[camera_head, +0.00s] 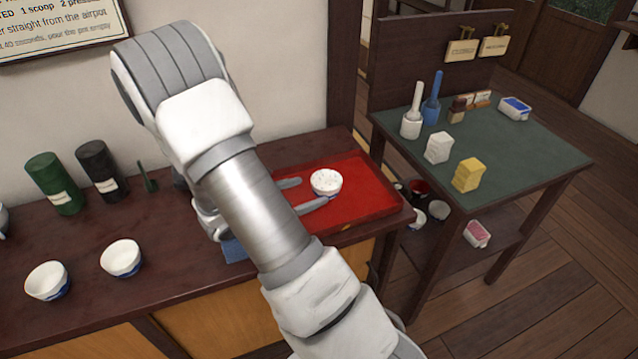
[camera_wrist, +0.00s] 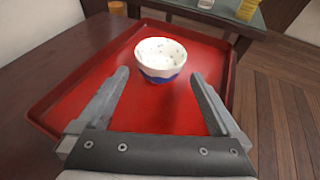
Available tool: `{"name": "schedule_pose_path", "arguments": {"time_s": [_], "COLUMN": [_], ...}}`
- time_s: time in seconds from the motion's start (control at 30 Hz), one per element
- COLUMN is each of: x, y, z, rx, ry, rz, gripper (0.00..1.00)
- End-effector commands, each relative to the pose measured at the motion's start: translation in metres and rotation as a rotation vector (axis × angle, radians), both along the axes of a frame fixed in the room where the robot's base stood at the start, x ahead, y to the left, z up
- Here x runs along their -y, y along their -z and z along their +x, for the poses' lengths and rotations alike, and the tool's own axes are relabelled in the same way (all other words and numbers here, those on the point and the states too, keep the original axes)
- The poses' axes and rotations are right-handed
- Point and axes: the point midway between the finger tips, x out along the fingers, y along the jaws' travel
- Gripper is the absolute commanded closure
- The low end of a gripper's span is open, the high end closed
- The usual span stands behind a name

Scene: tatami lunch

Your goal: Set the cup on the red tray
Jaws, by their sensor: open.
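A white cup with a blue lower band (camera_head: 326,183) stands upright on the red tray (camera_head: 372,205), near the middle of it. In the wrist view the cup (camera_wrist: 160,58) stands just beyond my fingertips, with red tray floor (camera_wrist: 75,100) around it. My gripper (camera_head: 308,193) is open and low over the tray, its fingers pointing at the cup. In the wrist view the gripper (camera_wrist: 160,82) has its fingers spread wide, with nothing between them. The cup's base is partly hidden by a finger in the head view.
Two more white cups (camera_head: 47,281) (camera_head: 121,258) stand on the counter at left. Green (camera_head: 54,184) and black (camera_head: 101,170) canisters stand by the wall. A green-topped side table (camera_head: 520,150) with several items stands to the right. A blue cloth (camera_head: 234,250) lies beside the tray.

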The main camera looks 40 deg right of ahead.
Motion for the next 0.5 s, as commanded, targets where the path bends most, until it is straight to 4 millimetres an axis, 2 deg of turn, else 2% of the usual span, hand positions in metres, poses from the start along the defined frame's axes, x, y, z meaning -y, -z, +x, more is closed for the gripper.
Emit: {"name": "schedule_pose_path", "arguments": {"time_s": [0.1, 0.27, 0.5], "x": [-0.009, -0.012, -0.02], "y": [-0.005, -0.021, -0.071], "z": [-0.002, -0.01, -0.049], "rx": [0.002, 0.061, 0.303], "ry": [0.002, 0.066, 0.325], "rz": [0.0, 0.038, 0.222], "gripper": [0.0, 0.0, 0.0]}}
